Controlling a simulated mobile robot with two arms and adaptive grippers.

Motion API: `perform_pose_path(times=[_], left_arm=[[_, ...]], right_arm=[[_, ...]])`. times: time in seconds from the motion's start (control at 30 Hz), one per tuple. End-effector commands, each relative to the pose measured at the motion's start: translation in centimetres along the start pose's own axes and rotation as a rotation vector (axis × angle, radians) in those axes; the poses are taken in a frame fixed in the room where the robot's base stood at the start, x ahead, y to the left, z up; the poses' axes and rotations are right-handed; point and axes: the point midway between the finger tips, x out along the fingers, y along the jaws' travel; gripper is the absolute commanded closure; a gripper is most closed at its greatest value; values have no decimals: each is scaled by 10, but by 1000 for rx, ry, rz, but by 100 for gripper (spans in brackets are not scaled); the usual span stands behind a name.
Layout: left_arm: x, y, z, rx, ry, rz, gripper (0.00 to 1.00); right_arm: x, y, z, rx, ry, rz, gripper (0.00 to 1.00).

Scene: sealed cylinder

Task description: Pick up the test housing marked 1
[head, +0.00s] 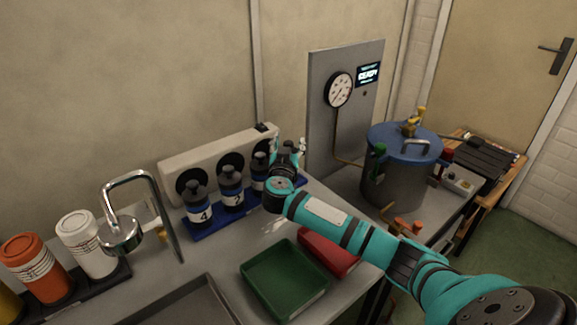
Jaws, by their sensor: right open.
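Dark test housings with white label bands stand in a row on a blue rack (212,223). The leftmost housing (201,210) is marked 4. The middle housing (232,189) has a number I cannot read surely. A third housing (259,172) stands to its right, its label partly covered by my right arm. I see no readable 1; any housing further right is hidden behind my gripper. My right gripper (289,150) is at the right end of the rack, beside the third housing. It is open; what lies between its fingers is not clear. My left gripper is out of view.
A pale panel with round dark openings (190,182) stands behind the rack. A green tray (284,280) and red tray (328,252) lie in front. A chrome tap (122,236) and orange and white bottles are left. A blue-lidded vessel (402,150) stands right.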

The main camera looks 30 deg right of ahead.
Motion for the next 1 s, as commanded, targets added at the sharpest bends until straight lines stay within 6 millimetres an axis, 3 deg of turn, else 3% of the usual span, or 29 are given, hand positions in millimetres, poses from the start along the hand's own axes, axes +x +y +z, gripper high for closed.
perform_pose_path(times=[0.2, 0.6, 1.0], left_arm=[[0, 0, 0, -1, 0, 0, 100], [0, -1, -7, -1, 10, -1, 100], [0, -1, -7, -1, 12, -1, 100]], right_arm=[[0, 0, 0, 0, -1, -1, 46], [0, 0, 0, 0, -1, -1, 99], [0, 0, 0, 0, -1, -1, 100]])
